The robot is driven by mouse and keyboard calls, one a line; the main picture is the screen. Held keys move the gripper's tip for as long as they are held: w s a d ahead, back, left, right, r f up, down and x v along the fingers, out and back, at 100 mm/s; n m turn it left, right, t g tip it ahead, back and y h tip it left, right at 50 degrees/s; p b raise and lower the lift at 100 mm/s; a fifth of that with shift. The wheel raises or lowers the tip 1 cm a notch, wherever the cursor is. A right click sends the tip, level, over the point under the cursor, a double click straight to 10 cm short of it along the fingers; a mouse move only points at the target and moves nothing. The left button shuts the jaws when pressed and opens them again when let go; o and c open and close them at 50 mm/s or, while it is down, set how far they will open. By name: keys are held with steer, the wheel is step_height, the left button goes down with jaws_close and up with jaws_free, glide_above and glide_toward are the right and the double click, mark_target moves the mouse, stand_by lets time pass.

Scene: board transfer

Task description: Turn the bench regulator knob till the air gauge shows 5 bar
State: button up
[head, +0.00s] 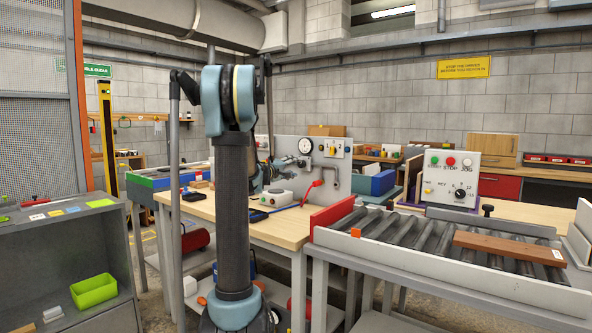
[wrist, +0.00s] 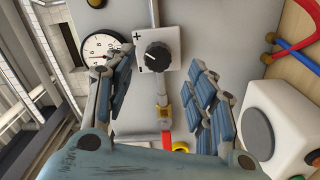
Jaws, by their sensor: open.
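The black regulator knob (wrist: 157,56) sits on a white plate with plus and minus marks, in the wrist view. The round white air gauge (wrist: 101,44) is left of it, partly covered by a finger; I cannot read its value. The gauge also shows on the grey panel in the head view (head: 306,145). My gripper (wrist: 162,75) is open, its blue-padded fingers spread below and to either side of the knob. The knob shows between them, and I see no contact. In the head view my gripper (head: 299,162) is in front of the panel.
A white box (wrist: 277,120) stands on the wooden bench (head: 270,230), at the wrist view's right. A roller conveyor (head: 420,240) bearing a brown board (head: 508,247) stands right.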

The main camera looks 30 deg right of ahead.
steer(key=v, duration=0.6)
steer(key=shift+a, duration=0.3)
steer(key=shift+s, duration=0.1)
steer(key=m, duration=1.3)
glide_toward(299, 164)
steer(key=x, duration=1)
steer(key=shift+s, duration=0.2)
steer(key=c, duration=1.1)
